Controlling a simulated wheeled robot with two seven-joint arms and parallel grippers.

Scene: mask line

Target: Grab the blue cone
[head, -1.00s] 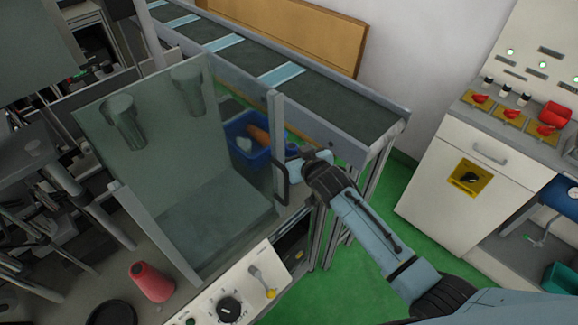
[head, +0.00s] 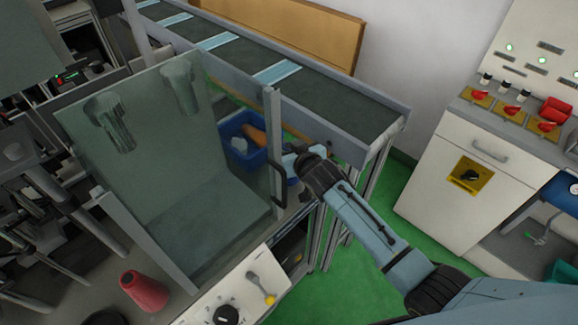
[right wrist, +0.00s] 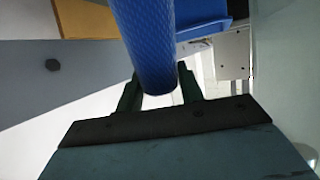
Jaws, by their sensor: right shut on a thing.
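The blue cone (right wrist: 150,45) has a textured surface and stands out large in the right wrist view, between the fingers of my right gripper (right wrist: 158,88). The gripper is shut on it. In the head view my right gripper (head: 287,166) is beside the glass guard's door post, close to the blue bin, and the cone is mostly hidden there. My left gripper is not in view.
The blue bin (head: 228,127) holds an orange cone (head: 254,134) and a pale object. A glass guard (head: 170,150) with a black handle (head: 277,190) stands left of my gripper. The conveyor (head: 335,100) runs behind.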

